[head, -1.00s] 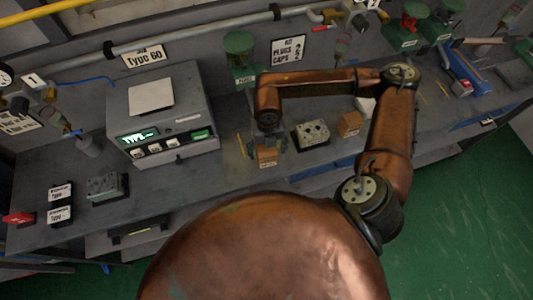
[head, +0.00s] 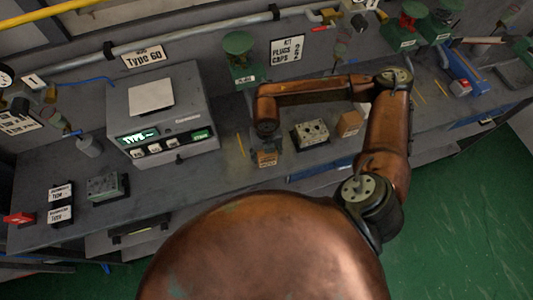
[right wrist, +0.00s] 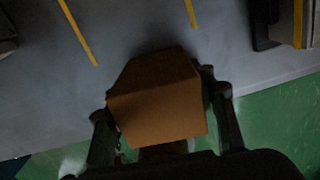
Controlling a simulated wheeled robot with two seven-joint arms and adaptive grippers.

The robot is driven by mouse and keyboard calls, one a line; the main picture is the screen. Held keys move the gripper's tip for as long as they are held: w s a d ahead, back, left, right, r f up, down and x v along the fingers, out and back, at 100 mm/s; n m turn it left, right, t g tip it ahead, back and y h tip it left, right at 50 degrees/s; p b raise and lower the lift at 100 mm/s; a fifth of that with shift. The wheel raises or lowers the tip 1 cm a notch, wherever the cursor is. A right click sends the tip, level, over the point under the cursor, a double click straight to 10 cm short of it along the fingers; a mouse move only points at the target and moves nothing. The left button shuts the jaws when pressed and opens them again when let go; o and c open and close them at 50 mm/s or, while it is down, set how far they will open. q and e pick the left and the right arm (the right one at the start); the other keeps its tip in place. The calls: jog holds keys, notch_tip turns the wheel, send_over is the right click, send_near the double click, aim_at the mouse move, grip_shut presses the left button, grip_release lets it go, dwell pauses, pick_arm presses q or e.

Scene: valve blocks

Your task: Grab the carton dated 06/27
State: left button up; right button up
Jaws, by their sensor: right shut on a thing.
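A small brown carton (head: 267,158) with a printed label on its front is near the bench's front edge in the head view; the date is too small to read. My right gripper (head: 266,145) is over it, mostly hidden by my own arm. In the right wrist view the carton (right wrist: 158,98) sits between the two fingers of my right gripper (right wrist: 165,115), which are shut on its sides. A second brown carton (head: 349,123) stands further right, beyond a grey block with holes (head: 312,133). My left gripper is not in view.
A grey test machine (head: 160,110) with a lit display stands left of the carton. A green stand (head: 241,60) is behind it. Yellow lines (right wrist: 78,32) mark the bench. Another grey block (head: 105,187) and white labelled boxes (head: 61,203) are at the left.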

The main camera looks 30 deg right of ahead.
jog(key=c, duration=0.6)
jog(key=shift+r, duration=0.1)
